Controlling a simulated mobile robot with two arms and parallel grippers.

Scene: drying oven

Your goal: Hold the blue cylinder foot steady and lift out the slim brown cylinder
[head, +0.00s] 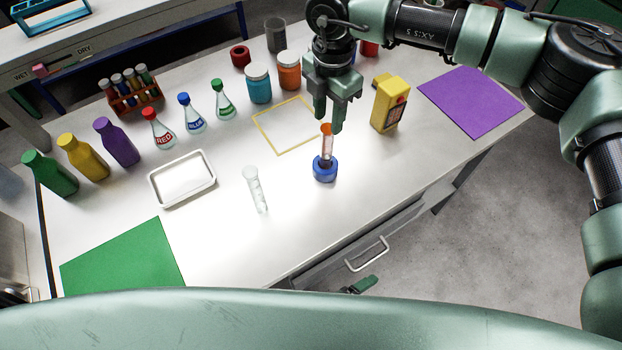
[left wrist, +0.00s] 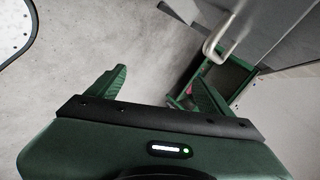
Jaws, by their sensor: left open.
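The slim brown cylinder (head: 327,146), with an orange top and pinkish-clear walls, stands upright in the blue cylinder foot (head: 325,173) near the table's front edge. My right gripper (head: 329,123) points down over it, its fingers apart, with the cylinder's top between or just below the fingertips. I cannot tell if they touch it. My left gripper (head: 364,284) is below the table's front edge, by the drawer handle, mostly hidden by my own body. In the left wrist view it (left wrist: 158,90) is open and empty over the floor.
A clear graduated cylinder (head: 256,190) lies or stands left of the foot. A yellow device (head: 390,103) stands to the right. A white tray (head: 182,179), bottles and flasks fill the left. The drawer handle (head: 367,254) sticks out; it also shows in the left wrist view (left wrist: 218,38).

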